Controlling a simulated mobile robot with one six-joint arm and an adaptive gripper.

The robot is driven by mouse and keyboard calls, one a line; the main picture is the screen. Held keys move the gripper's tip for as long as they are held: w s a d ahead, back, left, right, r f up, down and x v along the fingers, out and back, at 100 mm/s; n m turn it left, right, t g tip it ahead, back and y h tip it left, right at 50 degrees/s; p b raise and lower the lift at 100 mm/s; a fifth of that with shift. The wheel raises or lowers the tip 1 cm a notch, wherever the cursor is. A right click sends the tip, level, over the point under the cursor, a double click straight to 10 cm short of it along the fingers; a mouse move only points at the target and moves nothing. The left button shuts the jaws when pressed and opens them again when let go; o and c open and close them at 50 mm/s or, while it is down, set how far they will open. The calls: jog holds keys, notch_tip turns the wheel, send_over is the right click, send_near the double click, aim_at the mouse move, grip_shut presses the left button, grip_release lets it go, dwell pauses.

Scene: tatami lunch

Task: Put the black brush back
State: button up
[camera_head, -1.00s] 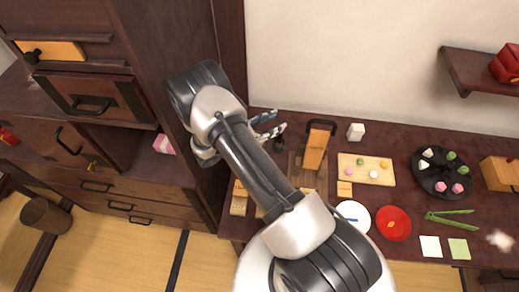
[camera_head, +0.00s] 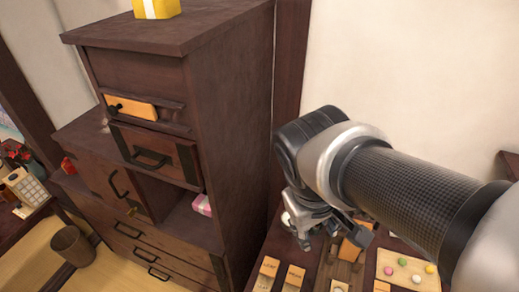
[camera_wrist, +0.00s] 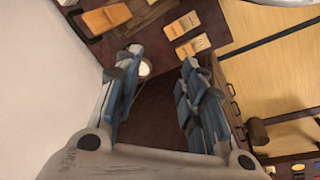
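I cannot make out a black brush in either current view. My gripper (camera_head: 335,228) is over the left end of the low dark table, beside the tall cabinet, partly hidden by my arm. In the wrist view my gripper (camera_wrist: 160,60) has its two blue-grey fingers spread apart with nothing held between them. A small white round thing (camera_wrist: 145,68) shows beyond the left finger, partly covered by it. I cannot tell what it is.
The dark cabinet (camera_head: 232,130) stands left of my arm, with a light wooden drawer (camera_head: 135,108) and an open shelf holding a pink item (camera_head: 202,205). Labelled wooden blocks (camera_head: 268,268) and a board of coloured sweets (camera_head: 408,265) are on the table. A bin (camera_head: 73,245) stands on the floor.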

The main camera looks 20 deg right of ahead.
jog(key=s+a+r+m+t+y, duration=0.1)
jog(key=s+a+r+t+y, duration=0.1)
jog(key=a, duration=0.3)
jog(key=shift+s+r+m+t+y, duration=0.15)
jog(key=shift+s+m+t+y, duration=0.2)
jog(key=shift+t, duration=0.25)
jog(key=shift+f+b, duration=0.4)
jog(key=shift+c, duration=0.3)
jog(key=shift+d, duration=0.1)
